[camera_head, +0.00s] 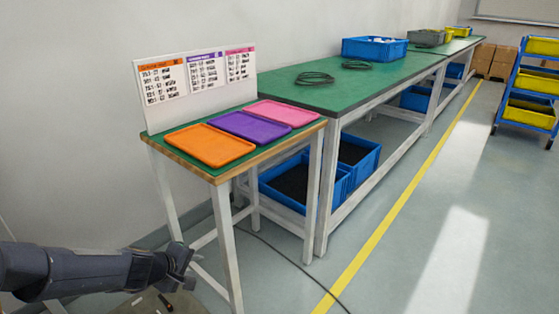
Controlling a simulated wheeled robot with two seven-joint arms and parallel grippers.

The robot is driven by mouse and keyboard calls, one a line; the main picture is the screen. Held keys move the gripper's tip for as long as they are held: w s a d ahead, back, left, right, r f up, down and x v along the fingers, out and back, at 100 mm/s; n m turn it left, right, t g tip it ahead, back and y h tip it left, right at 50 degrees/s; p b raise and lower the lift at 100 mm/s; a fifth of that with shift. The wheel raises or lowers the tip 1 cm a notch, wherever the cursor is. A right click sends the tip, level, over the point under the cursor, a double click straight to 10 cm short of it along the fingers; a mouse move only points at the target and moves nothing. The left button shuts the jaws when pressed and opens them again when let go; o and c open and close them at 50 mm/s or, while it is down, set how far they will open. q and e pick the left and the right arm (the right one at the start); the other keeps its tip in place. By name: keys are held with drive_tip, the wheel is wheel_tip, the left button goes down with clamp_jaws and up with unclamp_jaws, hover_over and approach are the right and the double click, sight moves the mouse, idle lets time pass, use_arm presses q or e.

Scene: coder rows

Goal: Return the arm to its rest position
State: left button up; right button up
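My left arm comes in from the lower left, dark grey and stretched out nearly level. My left gripper (186,268) is at its end, low, just left of the small table's front legs and below its top. Its fingers are small and dark here, and I cannot tell whether they are apart. I see nothing clearly held in it. My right arm and gripper are out of view.
The small table (218,178) bears orange (209,145), purple (249,127) and pink (282,113) trays and a white sign board (200,101). A long green bench (335,92) stands behind it, with blue crates (298,184) below. A cable lies on the floor. Open floor (430,240) is at right.

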use_arm(q)
drive_tip(key=s+d+r+m+h, duration=0.15)
drive_tip(key=s+r+m, duration=0.25)
drive_tip(key=s+r, duration=0.4)
drive_tip(key=s+r+m+g+y, duration=0.1)
drive_tip(key=s+r+m, duration=0.15)
drive_tip(key=s, duration=0.85)
drive_tip(key=s+r+m+g, duration=0.1)
drive_tip(key=s+m, duration=0.3)
drive_tip(key=s, duration=0.6)
wheel_tip(320, 180, up, 32)
drive_tip(key=p, duration=3.2)
drive_tip(key=shift+s+d+f, duration=0.15)
drive_tip(key=shift+s+d, duration=0.1)
drive_tip(key=shift+d, duration=0.15)
drive_tip(key=shift+a+n, duration=0.1)
drive_tip(key=shift+n, duration=0.15)
